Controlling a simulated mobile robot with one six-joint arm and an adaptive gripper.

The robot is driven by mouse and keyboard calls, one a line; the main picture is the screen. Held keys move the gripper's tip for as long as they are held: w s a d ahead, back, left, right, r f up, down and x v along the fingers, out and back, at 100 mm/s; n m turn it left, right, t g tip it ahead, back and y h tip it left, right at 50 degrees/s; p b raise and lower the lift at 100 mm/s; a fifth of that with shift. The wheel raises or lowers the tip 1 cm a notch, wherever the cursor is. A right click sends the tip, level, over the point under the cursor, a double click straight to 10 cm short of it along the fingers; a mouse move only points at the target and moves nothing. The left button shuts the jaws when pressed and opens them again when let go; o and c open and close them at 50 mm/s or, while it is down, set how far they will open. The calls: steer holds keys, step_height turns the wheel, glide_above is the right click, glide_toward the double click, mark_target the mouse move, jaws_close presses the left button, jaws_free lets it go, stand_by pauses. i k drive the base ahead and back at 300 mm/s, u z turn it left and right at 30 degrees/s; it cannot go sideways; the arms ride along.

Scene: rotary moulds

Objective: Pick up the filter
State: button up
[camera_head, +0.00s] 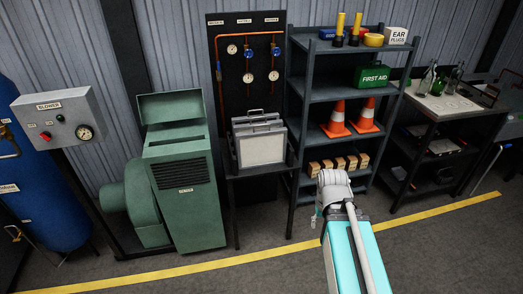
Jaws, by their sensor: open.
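Several flat square filters stand upright, one behind another, on a small dark stand in the middle of the view. The front filter (262,149) has a pale face in a grey frame, and the edges of the others show behind it. My arm reaches in from the bottom right, with its grey wrist end to the right of the filters and apart from them in the picture. The fingers of my gripper cannot be made out; the wrist and arm hide that area.
A green blower cabinet (184,196) stands left of the stand (283,168). A dark shelf unit (331,94) with cones, boxes and a first aid case stands right. A gauge board (249,38) rises behind. The floor (270,267) in front is clear, with a yellow line.

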mark_target(257, 149)
steer(key=z, duration=0.1)
steer(key=i, duration=1)
steer(key=u, duration=0.05)
